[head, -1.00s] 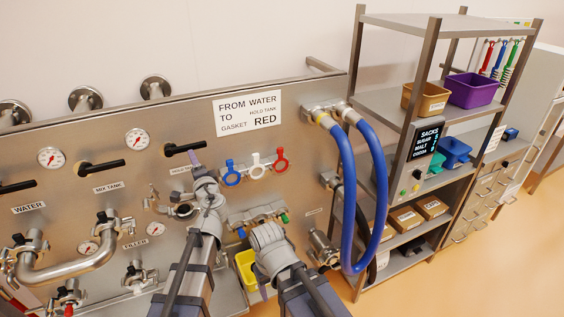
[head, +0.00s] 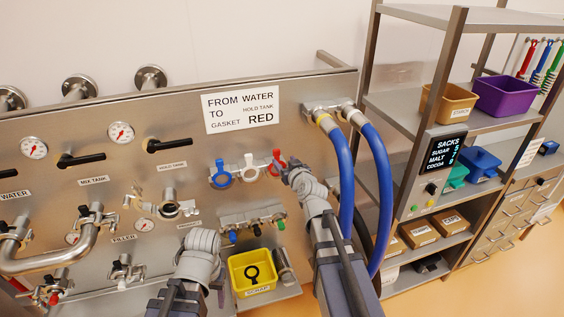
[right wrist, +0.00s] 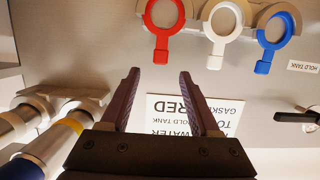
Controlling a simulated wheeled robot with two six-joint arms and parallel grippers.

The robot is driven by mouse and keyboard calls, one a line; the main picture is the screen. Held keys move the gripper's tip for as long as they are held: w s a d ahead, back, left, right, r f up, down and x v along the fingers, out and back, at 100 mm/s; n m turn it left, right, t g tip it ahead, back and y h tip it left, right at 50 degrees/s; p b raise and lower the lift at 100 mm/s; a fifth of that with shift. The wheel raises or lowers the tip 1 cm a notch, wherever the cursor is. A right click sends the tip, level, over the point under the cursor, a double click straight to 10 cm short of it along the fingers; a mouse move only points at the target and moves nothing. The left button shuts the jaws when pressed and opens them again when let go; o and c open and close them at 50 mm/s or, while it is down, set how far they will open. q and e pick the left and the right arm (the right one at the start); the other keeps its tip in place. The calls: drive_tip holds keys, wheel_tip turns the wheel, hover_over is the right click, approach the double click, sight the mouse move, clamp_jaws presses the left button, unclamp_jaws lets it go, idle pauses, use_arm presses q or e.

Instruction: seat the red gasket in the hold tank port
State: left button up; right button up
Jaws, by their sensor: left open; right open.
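The red gasket (head: 277,162), a ring with a tab, hangs at the right end of a wall holder beside a white and a blue gasket. In the right wrist view the red gasket (right wrist: 163,20) is at the top, its tab pointing towards my fingers. My right gripper (head: 286,168) is open and empty, close to the red gasket; in the wrist view its fingertips (right wrist: 159,78) are apart and not touching it. The hold tank port (head: 169,209) is on the panel at left, with its clamp apparently swung open. My left gripper (head: 220,294) is low beside the yellow bin, mostly hidden by its wrist.
A yellow scrap bin (head: 252,288) holds a black ring (head: 252,272). Blue hoses (head: 378,190) loop down just right of my right arm. The white gasket (head: 250,170) and blue gasket (head: 221,176) hang close by. A pipe (head: 60,258) juts out at left.

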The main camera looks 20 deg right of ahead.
sight(277, 154)
drive_tip(key=shift+b+x, duration=1.25)
drive_tip(key=shift+x, duration=3.7)
clamp_jaws()
